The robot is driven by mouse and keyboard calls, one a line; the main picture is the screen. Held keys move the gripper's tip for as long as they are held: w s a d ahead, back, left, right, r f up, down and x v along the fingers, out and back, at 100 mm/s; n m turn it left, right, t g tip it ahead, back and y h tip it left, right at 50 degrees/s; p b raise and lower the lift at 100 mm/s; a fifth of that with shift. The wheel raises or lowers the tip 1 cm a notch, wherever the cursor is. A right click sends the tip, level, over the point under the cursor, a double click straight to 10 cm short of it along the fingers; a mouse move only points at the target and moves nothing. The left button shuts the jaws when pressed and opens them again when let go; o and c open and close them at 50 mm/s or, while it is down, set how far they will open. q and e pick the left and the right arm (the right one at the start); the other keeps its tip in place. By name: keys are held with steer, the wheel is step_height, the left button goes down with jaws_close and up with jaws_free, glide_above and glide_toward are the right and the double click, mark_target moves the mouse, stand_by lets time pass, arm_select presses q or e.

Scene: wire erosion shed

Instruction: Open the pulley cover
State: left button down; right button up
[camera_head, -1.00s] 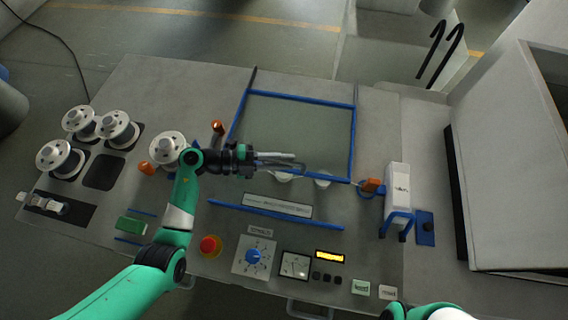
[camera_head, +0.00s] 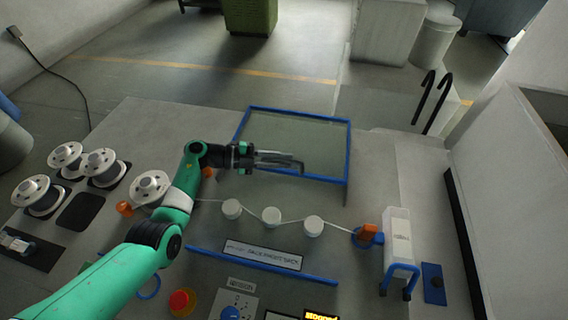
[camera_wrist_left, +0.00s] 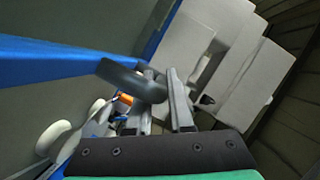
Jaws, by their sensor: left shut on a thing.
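The pulley cover is a clear panel in a blue frame (camera_head: 349,150), raised and tilted at the back of the machine table. In the left wrist view the curved dark handle (camera_wrist_left: 131,80) is at the fingers, beside the blue frame (camera_wrist_left: 70,55). The exact grip is partly hidden. My right gripper is out of view.
White spools (camera_head: 101,167) stand on the left of the table. A red button (camera_head: 182,301) is in front, near a label plate (camera_head: 262,255).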

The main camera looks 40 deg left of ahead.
arm_select(q)
steer(key=c, duration=1.2)
jaws_free()
steer(key=shift+a+f, duration=0.1)
steer(key=shift+a, duration=0.05)
steer(key=shift+c, duration=0.2)
steer(key=o, duration=0.4)
steer(key=shift+w, duration=0.25)
steer(key=shift+o, duration=0.2)
steer(key=shift+s+a+r, duration=0.1)
steer(key=shift+s+r, duration=0.05)
steer(key=shift+r, duration=0.05)
steer(key=p+v, duration=0.2)
steer(key=v, duration=0.9)
steer(key=shift+s, duration=0.2)
